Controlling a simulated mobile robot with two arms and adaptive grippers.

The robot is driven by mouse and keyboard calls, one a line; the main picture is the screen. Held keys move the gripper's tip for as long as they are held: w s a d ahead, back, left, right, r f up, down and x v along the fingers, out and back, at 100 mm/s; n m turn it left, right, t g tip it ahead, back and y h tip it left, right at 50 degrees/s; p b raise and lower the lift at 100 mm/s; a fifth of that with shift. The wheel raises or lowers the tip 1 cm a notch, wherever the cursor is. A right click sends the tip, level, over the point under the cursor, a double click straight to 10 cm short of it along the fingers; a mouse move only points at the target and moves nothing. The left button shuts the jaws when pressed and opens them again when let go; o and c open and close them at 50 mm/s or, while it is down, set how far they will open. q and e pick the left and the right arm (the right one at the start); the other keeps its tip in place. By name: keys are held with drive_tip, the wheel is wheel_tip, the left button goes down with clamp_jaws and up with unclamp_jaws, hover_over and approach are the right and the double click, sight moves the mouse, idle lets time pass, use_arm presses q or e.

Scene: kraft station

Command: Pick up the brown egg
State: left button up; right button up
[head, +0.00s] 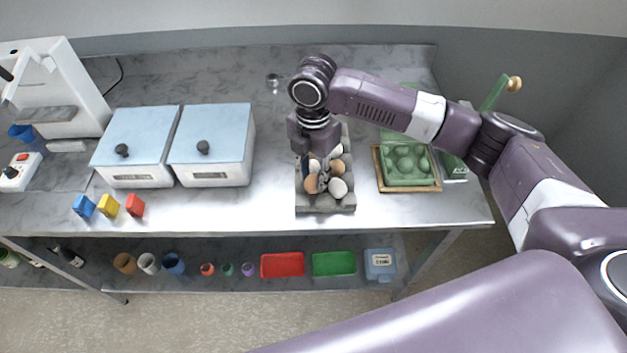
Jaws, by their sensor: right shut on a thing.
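A grey egg tray (325,208) stands on the metal table with several brown and white eggs in it. My right gripper (323,182) reaches down into the tray from above. It is shut on a brown egg (311,184) at the tray's left front, and its fingers partly hide the eggs around it. Another brown egg (338,167) sits to the right of the fingers, and a white egg (338,188) lies close by at the front right. Whether the held egg is clear of its cup cannot be told. My left gripper is not in view.
A green egg carton (407,178) in a wooden tray (379,176) stands to the right. Two blue-lidded boxes (138,140) (212,138) stand to the left, with blue, yellow and red small items in front. The tabletop between the boxes and egg tray is clear.

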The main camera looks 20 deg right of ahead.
sight(313, 176)
wheel_tip(313, 176, up, 18)
drive_tip(key=d+b, duration=0.1)
drive_tip(key=b, duration=0.1)
drive_tip(key=d+f+p, duration=0.2)
drive_tip(key=d+f, duration=0.4)
drive_tip(key=d, duration=0.5)
drive_tip(key=d+f+p, duration=0.3)
drive_tip(key=d+f, duration=0.3)
drive_tip(key=d, duration=0.4)
drive_tip(key=shift+s+d+f, duration=0.2)
drive_tip(key=shift+s+d, duration=0.15)
drive_tip(key=shift+d, duration=0.05)
drive_tip(key=shift+f, duration=0.15)
drive_tip(key=shift+f, duration=1.15)
drive_tip(key=shift+f+b, duration=0.85)
drive_tip(key=shift+f, duration=1.85)
idle(0.5)
